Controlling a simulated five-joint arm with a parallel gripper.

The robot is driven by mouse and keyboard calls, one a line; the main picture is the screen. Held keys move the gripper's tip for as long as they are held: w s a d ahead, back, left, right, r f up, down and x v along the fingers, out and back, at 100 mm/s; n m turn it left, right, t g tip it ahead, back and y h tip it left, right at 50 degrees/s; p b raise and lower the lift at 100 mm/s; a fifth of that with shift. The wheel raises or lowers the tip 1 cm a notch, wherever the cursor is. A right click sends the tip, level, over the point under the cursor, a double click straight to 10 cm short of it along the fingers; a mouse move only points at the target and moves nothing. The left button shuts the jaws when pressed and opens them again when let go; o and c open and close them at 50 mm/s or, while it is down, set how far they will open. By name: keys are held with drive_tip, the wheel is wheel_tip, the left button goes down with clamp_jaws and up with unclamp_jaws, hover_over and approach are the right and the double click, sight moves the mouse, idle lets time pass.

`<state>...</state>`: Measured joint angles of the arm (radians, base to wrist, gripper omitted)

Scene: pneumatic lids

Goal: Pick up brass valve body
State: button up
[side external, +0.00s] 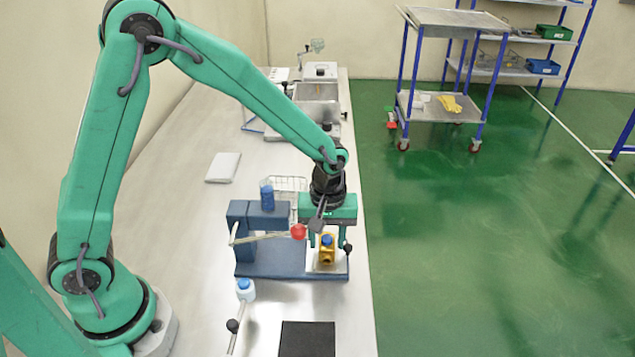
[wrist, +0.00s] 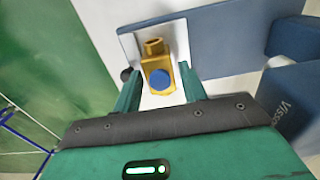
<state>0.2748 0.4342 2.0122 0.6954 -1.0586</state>
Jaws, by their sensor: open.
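The brass valve body (side external: 327,254), yellow-gold with a blue round cap on it, stands on a white plate at the right end of the blue fixture (side external: 290,262). In the wrist view the valve body (wrist: 156,55) lies between the two green fingers, its open port facing away from my palm. My gripper (side external: 326,240) is open above and around the valve body; in the wrist view the gripper (wrist: 160,72) has a finger on each side. A gap shows at the left finger; I cannot tell whether the right finger touches it.
A lever with a red ball (side external: 299,231) reaches close beside my gripper. A dark knob (wrist: 131,76) is near the left finger. A blue cylinder (side external: 267,194) stands on the fixture, and a small white bottle (side external: 245,289) in front. The bench's right edge is close; its left part is mostly clear.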

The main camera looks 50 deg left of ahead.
sight(328, 239)
clamp_jaws()
drive_tip(key=shift+r, duration=0.15)
drive_tip(key=shift+r, duration=0.45)
wheel_tip(328, 239, up, 3)
drive_tip(key=shift+d+r, duration=0.1)
drive_tip(key=shift+r, duration=0.05)
drive_tip(key=s+d+r, duration=0.6)
drive_tip(key=s+d, duration=0.1)
drive_tip(key=s, duration=0.1)
drive_tip(key=shift+s+d+r, duration=0.25)
drive_tip(key=shift+d+r, duration=0.05)
drive_tip(key=shift+d, duration=0.1)
